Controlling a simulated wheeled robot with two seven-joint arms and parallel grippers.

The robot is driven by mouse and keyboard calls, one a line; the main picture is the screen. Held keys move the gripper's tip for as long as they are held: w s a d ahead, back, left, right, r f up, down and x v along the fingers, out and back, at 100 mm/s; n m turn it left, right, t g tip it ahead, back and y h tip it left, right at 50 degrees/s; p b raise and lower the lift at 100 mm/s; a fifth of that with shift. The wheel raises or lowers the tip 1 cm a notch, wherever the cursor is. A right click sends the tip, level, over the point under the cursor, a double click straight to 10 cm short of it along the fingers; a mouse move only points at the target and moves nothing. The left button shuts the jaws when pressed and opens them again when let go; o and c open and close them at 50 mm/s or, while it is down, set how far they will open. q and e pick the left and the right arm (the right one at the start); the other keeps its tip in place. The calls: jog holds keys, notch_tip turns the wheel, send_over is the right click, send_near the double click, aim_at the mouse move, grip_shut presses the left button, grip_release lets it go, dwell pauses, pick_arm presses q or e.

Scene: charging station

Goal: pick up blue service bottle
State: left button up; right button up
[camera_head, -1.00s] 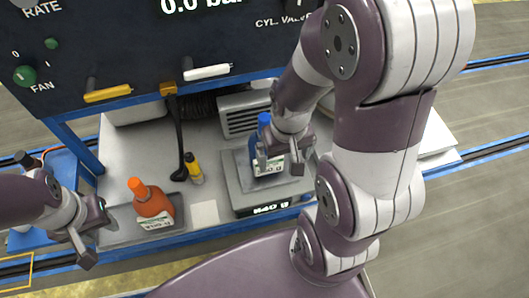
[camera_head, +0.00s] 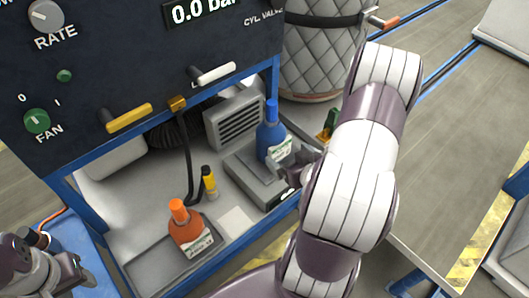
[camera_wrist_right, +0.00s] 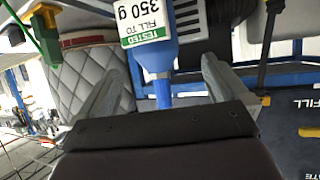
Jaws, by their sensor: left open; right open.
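The blue service bottle (camera_head: 271,138) stands upright on the grey scale (camera_head: 244,171) inside the bench bay, its white and green label partly showing. My right gripper (camera_head: 290,167) is open, low and just to the right of the bottle, partly overlapping its lower part. In the right wrist view the bottle (camera_wrist_right: 159,57) appears upside down between the two spread fingers, with a gap on each side. Contact cannot be told. My left gripper (camera_head: 80,272) is open and empty at the lower left, away from the bottle.
An orange bottle (camera_head: 185,228) stands on a dark tray at the front left. A small yellow-black bottle (camera_head: 209,182) and a hanging black hose (camera_head: 187,160) are left of the scale. A vent box (camera_head: 235,119) stands behind. The panel (camera_head: 130,70) overhangs the bay.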

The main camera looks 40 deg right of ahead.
aim_at(275, 134)
jog(key=shift+t, duration=0.3)
jog(key=w+d, duration=0.2)
jog(key=w, duration=0.2)
jog(key=shift+w+d+f+p, duration=0.2)
jog(key=shift+d+f+p, duration=0.1)
jog(key=shift+d+f, duration=0.1)
jog(key=w, duration=0.2)
jog(key=w+f, duration=0.1)
jog(key=shift+w+a+p, duration=0.25)
jog(key=shift+w+p, duration=0.05)
jog(key=shift+w, duration=0.05)
jog(key=x, duration=0.2)
jog(key=p+x, duration=0.1)
jog(key=x, duration=0.1)
jog(key=shift+w+d, duration=0.15)
jog(key=shift+d, duration=0.1)
jog(key=shift+w+f, duration=0.15)
jog(key=shift+w, duration=0.2)
pick_arm(q)
jog(key=r, duration=0.1)
jog(key=d+r, duration=0.1)
jog(key=shift+d+r, duration=0.2)
jog(key=shift+r, duration=0.15)
pick_arm(e)
jog(key=shift+s, duration=0.1)
jog(key=c, duration=0.9)
jog(key=shift+c, duration=0.8)
